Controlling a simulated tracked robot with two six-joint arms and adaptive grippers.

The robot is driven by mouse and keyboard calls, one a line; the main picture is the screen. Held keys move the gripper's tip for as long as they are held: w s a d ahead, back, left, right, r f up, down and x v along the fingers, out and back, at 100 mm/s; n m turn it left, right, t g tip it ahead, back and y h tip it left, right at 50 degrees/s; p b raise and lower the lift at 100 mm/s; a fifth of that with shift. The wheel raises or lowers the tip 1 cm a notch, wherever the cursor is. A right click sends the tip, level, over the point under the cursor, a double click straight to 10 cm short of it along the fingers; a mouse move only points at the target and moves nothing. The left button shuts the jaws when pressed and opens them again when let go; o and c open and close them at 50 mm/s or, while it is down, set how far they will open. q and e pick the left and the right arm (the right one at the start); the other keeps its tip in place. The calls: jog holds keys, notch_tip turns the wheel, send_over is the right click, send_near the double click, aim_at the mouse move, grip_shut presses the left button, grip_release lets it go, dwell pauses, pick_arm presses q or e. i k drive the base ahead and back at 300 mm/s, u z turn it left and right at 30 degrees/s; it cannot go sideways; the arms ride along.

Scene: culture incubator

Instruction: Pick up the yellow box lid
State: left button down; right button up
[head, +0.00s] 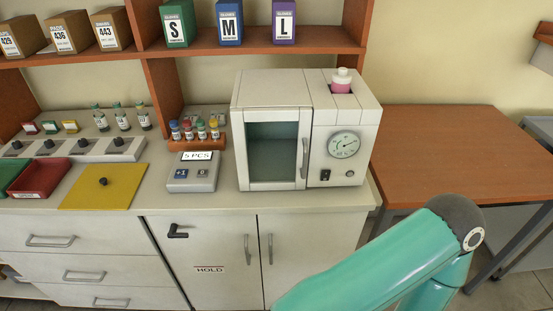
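The yellow box lid (122,192) is a flat yellow square with a small black knob in its middle. In the head view it lies at the left of the counter, near the front edge, just right of a red tray. What is under it is hidden. A teal link of my arm crosses the lower right of the view, far from the lid. Neither of my grippers shows.
The red tray (40,194) and a partly cut-off green tray (8,172) stand left of the lid. A counter display (193,184) stands to its right, then a white incubator (262,91). Several small vials (122,118) stand behind. A brown table (440,145) is at the right.

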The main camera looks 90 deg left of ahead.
aim_at(109, 187)
jog(key=z, duration=0.3)
jog(key=i, duration=0.55)
jog(key=u, duration=1.4)
jog(key=i, duration=0.2)
jog(key=u, duration=2.35)
jog(key=i, duration=0.3)
jog(key=u, duration=1.55)
jog(key=k, duration=0.6)
jog(key=u, duration=0.5)
jog(key=i, duration=1.65)
jog(key=z, duration=0.55)
